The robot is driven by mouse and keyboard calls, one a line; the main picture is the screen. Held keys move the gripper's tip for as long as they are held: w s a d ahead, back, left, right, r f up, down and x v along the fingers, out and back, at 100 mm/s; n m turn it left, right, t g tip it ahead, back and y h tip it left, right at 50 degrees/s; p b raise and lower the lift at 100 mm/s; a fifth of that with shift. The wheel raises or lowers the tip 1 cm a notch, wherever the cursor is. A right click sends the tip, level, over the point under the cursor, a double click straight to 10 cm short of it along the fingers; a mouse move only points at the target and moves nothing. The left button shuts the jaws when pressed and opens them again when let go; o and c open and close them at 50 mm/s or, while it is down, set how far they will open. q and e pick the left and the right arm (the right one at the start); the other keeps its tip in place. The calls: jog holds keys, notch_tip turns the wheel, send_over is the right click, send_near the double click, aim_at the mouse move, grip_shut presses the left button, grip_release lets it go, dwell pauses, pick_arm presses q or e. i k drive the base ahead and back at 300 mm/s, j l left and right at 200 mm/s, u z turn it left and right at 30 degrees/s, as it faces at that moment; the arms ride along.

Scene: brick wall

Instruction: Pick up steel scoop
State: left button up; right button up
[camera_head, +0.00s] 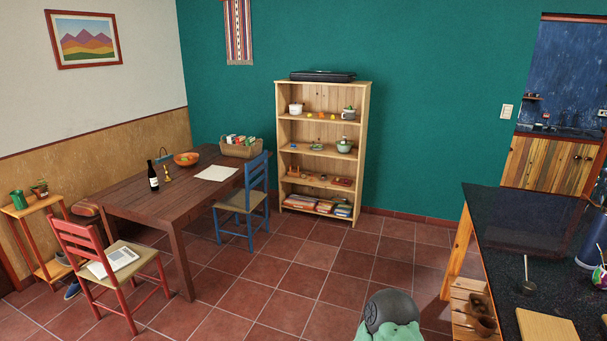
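A small steel scoop (527,286) appears to lie on the dark speckled countertop (510,225) at the right, its round end nearer me and its thin handle pointing away. It is small in the picture, so its exact shape is hard to tell. Neither of my grippers shows in the head view, and nothing is seen touching the scoop.
A wooden board (547,326) lies nearer on the counter, and a blue container (592,245) stands right of the scoop. Shelves with bowls (483,325) sit below the counter's left end. A dining table (140,192) and bookshelf (280,125) stand beyond open tiled floor.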

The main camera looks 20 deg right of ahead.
aim_at(529, 287)
jog(key=i+l+z, duration=0.2)
jog(key=i+z, duration=0.25)
jog(key=i+l+z, duration=0.15)
jog(key=i+z, duration=0.6)
jog(key=z, duration=0.15)
